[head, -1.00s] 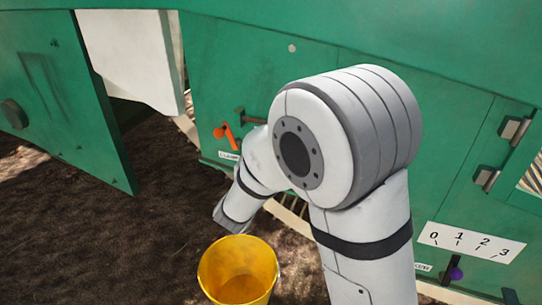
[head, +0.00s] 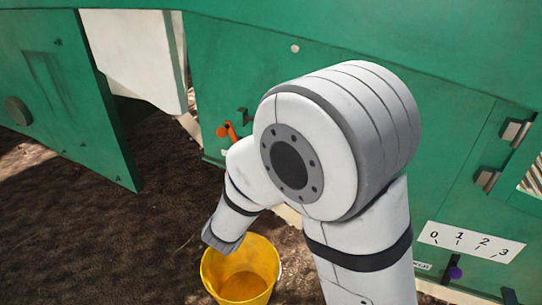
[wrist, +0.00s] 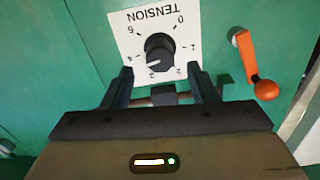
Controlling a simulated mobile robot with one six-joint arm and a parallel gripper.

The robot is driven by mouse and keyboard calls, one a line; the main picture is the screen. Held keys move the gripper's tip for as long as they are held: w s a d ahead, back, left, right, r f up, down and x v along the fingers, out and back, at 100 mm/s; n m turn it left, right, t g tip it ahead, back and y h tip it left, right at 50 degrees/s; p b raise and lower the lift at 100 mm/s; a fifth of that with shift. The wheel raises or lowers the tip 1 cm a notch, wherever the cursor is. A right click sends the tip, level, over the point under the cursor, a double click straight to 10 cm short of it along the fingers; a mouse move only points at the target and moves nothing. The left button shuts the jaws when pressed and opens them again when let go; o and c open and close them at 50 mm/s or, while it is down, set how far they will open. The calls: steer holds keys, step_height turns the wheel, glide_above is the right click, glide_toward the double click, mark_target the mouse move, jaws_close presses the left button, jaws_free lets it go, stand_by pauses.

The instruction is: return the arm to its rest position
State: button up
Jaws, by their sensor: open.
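My arm (head: 352,140) is bent at the elbow in the head view, its forearm slanting down to the left over the yellow bucket's upper edge in the picture. My gripper's fingers are hidden in the head view. In the wrist view my gripper (wrist: 160,68) is open, its two dark fingers apart with nothing held between them. Beyond the fingertips is a black knob (wrist: 159,50) on a white TENSION plate (wrist: 128,28). I cannot tell the exact gap between fingers and panel.
An orange handle (wrist: 265,88) is right of the dial; it also shows beside my arm in the head view (head: 231,130). A yellow bucket (head: 240,288) stands on dark soil below. A green door (head: 65,100) hangs open at left. A 0–3 scale (head: 470,243) is at right.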

steer(key=shift+v, duration=1.15)
steer(key=s+d+r+g+h+p, duration=0.2)
steer(key=s+d+r+g+p, duration=0.4)
steer(key=d+r+p, duration=0.4)
steer(key=s+d+r+g+h+p, duration=0.2)
steer(key=s+d+r+g+p, duration=0.3)
steer(key=d+r+g+p, duration=0.45)
steer(key=s+r+n+y+p, duration=0.2)
steer(key=s+r+y+p, duration=0.2)
steer(key=r+p, duration=0.5)
steer(key=s+r+n+t+y+p, duration=0.1)
steer(key=s+r+n+y+p, duration=0.2)
steer(key=r+y+p, duration=0.3)
steer(key=p+v, duration=0.4)
steer(key=shift+a+p, duration=0.3)
steer(key=shift+a, duration=0.05)
